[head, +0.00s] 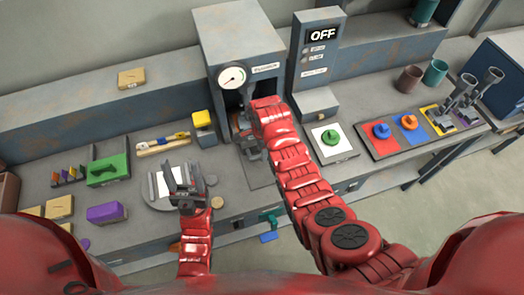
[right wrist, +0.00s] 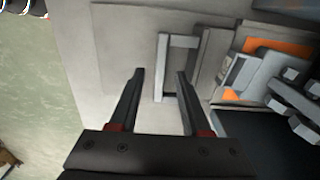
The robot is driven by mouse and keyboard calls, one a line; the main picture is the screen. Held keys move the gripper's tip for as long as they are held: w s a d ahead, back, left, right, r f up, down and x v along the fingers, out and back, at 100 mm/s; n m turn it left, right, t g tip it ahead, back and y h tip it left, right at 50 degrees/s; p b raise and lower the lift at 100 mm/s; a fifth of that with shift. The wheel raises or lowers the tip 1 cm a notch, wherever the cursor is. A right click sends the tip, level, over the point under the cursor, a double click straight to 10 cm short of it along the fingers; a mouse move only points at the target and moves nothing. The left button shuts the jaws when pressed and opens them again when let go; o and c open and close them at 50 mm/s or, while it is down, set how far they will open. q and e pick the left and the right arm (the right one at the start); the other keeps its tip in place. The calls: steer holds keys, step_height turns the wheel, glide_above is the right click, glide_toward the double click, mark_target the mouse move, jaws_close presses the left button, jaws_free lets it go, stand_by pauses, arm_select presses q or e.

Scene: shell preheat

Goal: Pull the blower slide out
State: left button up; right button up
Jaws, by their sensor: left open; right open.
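In the right wrist view, a pale grey handle-like frame (right wrist: 181,41) lies on a grey surface, just beyond the fingertips. I cannot tell for sure whether it is the blower slide. My right gripper (right wrist: 159,75) is open and empty, with its fingers on either side of the frame's near end and no clear contact. In the head view, my right gripper (head: 243,125) is at the front opening of the grey machine with a gauge (head: 235,40), partly hidden by my red arm. My left gripper (head: 184,170) is open above the round grey plate (head: 158,200).
A grey panel (head: 312,75) reading OFF stands right of the machine. A white pad with a green knob (head: 331,138) and coloured pads with knobs (head: 382,131) lie further right. A green box (head: 108,170) and a purple block (head: 106,213) are at left.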

steer(key=shift+f, duration=0.5)
jaws_close()
stand_by(1.2)
